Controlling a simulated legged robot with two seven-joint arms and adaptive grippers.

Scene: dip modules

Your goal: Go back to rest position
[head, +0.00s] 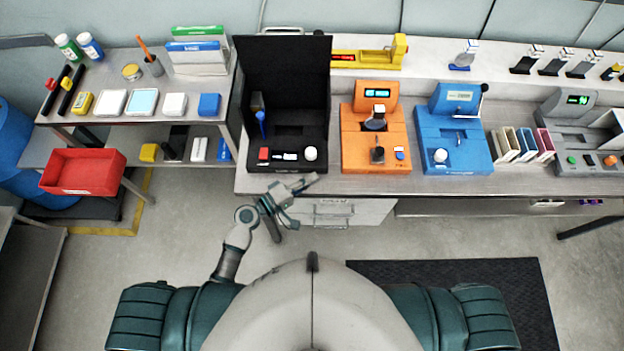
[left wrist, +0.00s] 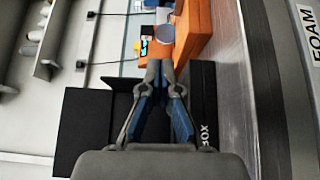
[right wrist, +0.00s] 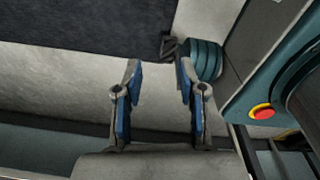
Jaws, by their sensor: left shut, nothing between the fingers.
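My left gripper (head: 306,183) is over the front edge of the bench, before the black box (head: 284,128). In the left wrist view its fingertips (left wrist: 160,70) meet with nothing between them. In that view the black box (left wrist: 78,125) and the orange station (left wrist: 199,30) lie beyond the fingers. My right gripper (right wrist: 158,72) shows only in the right wrist view. Its fingers are apart and empty, with floor behind them. The right arm's hand is not visible in the head view.
The black box has its lid up and holds small items. The orange station (head: 352,150) and blue station (head: 455,160) stand to its right. Floor (head: 150,270) in front is open; a dark mat (head: 470,275) lies right.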

